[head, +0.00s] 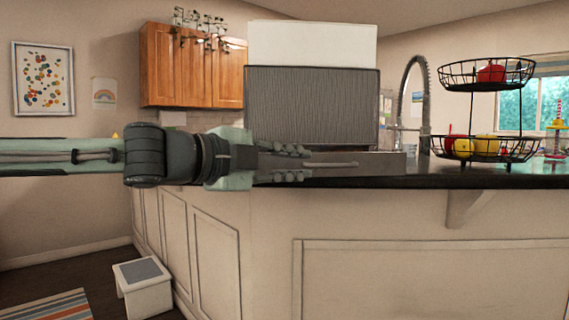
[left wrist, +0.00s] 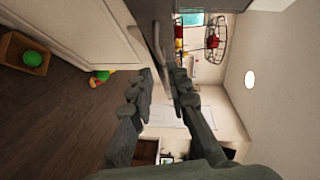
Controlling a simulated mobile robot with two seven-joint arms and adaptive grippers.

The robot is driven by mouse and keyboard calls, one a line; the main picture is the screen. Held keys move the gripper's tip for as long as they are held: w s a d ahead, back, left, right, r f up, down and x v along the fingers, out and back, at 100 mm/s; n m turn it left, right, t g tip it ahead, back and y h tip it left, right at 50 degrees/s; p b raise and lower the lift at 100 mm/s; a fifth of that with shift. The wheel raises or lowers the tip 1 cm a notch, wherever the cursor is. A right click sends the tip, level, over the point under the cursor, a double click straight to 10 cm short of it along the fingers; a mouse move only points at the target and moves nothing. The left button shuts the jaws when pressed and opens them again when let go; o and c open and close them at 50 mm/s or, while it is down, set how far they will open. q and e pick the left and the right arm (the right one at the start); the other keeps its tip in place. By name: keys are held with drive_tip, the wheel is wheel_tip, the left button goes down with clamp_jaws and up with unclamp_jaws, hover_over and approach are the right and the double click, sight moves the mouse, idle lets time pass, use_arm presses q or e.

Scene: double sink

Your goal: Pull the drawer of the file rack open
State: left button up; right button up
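The file rack (head: 320,108) is a dark grey mesh box with white sheets standing in its top, on the black counter in the head view. Its low grey drawer (head: 392,163) is at the bottom, partly behind my left gripper. A thin bar handle (head: 335,164) runs along the drawer front. My left gripper (head: 303,164) comes in from the left at the handle's height, one finger above and one below it. A gap shows between the fingers in the left wrist view (left wrist: 161,82), and they look open around the bar; contact is unclear. My right gripper is out of view.
The black counter edge (head: 450,181) runs just below the drawer. A two-tier wire fruit basket (head: 487,75) and a tall spring faucet (head: 404,85) stand to the right. A white step stool (head: 142,290) is on the floor at lower left.

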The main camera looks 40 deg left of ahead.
use_arm(q)
drive_tip(key=shift+s+a+r, duration=0.1)
drive_tip(key=shift+s+r, duration=0.05)
drive_tip(key=shift+s, duration=1.1)
drive_tip(key=w+d+f+n+g+h, duration=0.1)
drive_tip(key=w+d+f, duration=0.2)
drive_tip(key=w+f, duration=0.35)
drive_tip(key=w+d+f+g, duration=0.1)
drive_tip(key=w+d+f, duration=0.2)
drive_tip(key=f, duration=0.7)
drive_tip(key=w+d+f+n+g+h, duration=0.1)
drive_tip(key=w+d+f, duration=0.2)
drive_tip(key=w+f, duration=0.35)
wheel_tip(320, 180, down, 11)
drive_tip(key=s+n+g+y, duration=0.1)
drive_tip(key=s+n, duration=0.1)
drive_tip(key=n, duration=0.1)
drive_tip(key=s+f+n+g+y, duration=0.1)
drive_tip(key=s+f+n+g, duration=0.3)
drive_tip(key=f, duration=0.7)
drive_tip(key=s+f+n+g+y, duration=0.1)
drive_tip(key=s+f+n+y, duration=0.15)
drive_tip(key=s+f, duration=0.6)
drive_tip(key=s+d+f+n+g, duration=0.2)
drive_tip(key=s+f+n+g, duration=0.2)
drive_tip(key=s+f, duration=0.9)
drive_tip(key=shift+s+f+g, duration=0.2)
drive_tip(key=shift+f+g, duration=0.1)
drive_tip(key=shift+f, duration=0.6)
drive_tip(key=shift+d, duration=0.1)
